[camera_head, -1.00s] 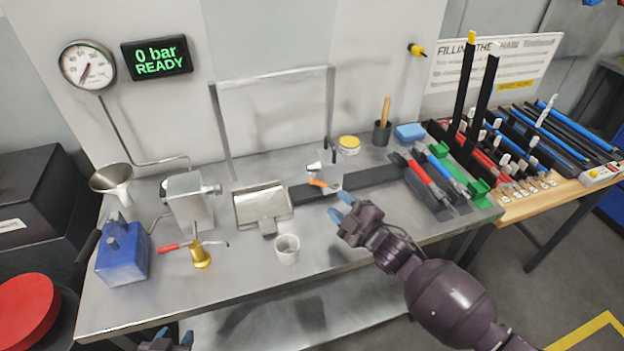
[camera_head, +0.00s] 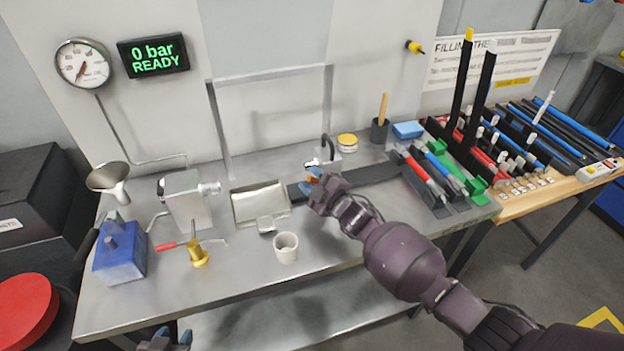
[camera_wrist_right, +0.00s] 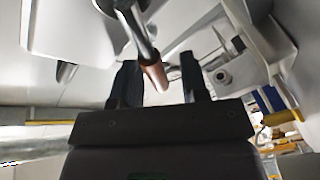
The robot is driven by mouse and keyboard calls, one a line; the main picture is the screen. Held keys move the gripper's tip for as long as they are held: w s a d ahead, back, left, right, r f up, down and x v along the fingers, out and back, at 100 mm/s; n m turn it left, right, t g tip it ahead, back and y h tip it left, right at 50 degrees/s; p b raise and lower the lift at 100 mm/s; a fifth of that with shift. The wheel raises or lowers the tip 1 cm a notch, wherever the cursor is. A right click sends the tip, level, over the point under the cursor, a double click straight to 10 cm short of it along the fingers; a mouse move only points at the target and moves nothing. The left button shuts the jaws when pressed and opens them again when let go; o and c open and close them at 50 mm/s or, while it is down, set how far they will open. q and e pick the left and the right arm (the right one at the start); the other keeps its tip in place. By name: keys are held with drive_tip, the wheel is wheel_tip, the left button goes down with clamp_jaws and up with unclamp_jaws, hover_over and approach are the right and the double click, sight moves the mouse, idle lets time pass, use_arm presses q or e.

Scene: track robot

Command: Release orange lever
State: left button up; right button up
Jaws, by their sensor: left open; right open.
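The orange lever (camera_head: 313,179) is mostly hidden behind my right gripper in the head view. In the right wrist view its copper-orange end (camera_wrist_right: 155,76) sits on a metal rod, between my right gripper's two dark fingers. My right gripper (camera_head: 309,181) is open around the lever; contact with either finger cannot be told. The clamp body (camera_head: 327,146) behind the lever is a small metal block with a black loop on the bench. My left gripper (camera_head: 165,341) is open at the bottom edge of the head view, below the bench front, away from the lever.
A hinged metal cover (camera_head: 260,204), a white cup (camera_head: 286,247) and a brass part with a red handle (camera_head: 197,254) stand left of my right gripper. A rack with red and blue tubes (camera_head: 440,187) stands to the right. The display reads 0 bar READY (camera_head: 154,55).

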clamp_jaws()
drive_tip(key=shift+d+r+m, duration=0.3)
drive_tip(key=shift+r+m, duration=0.05)
drive_tip(key=shift+m, duration=0.35)
unclamp_jaws()
drive_tip(key=shift+a, duration=0.1)
